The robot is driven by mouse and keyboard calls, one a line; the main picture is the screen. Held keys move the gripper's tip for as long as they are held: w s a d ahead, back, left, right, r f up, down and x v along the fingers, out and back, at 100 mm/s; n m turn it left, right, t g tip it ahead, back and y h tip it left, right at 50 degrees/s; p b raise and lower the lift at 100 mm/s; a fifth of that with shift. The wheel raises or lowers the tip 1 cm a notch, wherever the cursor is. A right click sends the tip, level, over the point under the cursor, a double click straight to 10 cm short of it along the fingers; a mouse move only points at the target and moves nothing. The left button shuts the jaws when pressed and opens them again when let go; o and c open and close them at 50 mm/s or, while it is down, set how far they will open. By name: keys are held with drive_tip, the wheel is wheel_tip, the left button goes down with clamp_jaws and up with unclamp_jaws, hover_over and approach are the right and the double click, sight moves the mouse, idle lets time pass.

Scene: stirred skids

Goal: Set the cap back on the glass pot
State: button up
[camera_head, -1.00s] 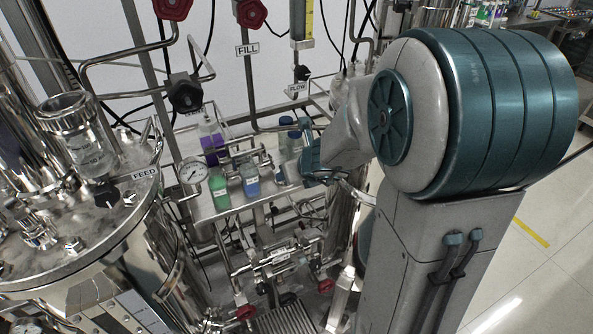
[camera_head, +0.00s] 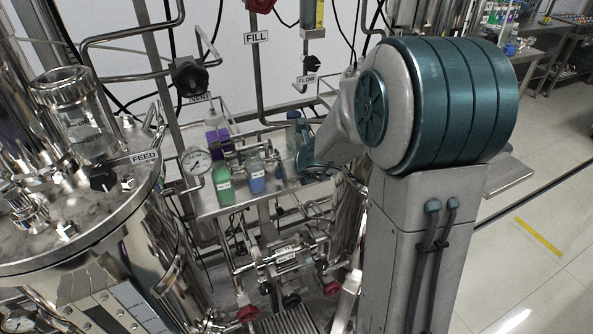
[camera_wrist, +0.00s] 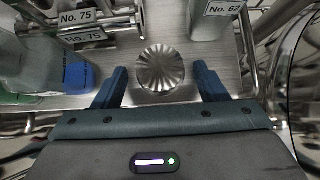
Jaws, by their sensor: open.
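A round, fluted silver piece, which looks like the cap (camera_wrist: 160,68), sits on the metal shelf in the wrist view. My gripper (camera_wrist: 160,90) is open, with one blue finger on each side of it and a gap to both. In the head view my arm mostly hides my gripper (camera_head: 312,165) at the shelf's right side. Clear pots stand on the shelf: one with green contents (camera_head: 222,187) and one with blue contents (camera_head: 256,178). The blue one also shows in the wrist view (camera_wrist: 78,78), left of my fingers. I cannot tell which pot the cap belongs to.
Labelled vessels stand close by, including a No. 62 one (camera_wrist: 212,25) beyond my right finger. A purple-filled bottle (camera_head: 216,142) stands at the shelf's back. A glass cylinder (camera_head: 78,125) stands on the left vessel.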

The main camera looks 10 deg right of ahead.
drive_tip(key=c, duration=1)
drive_tip(key=shift+r+p, duration=0.65)
drive_tip(key=shift+r, duration=0.05)
drive_tip(key=shift+r+p, duration=1.35)
drive_tip(key=shift+r, duration=0.05)
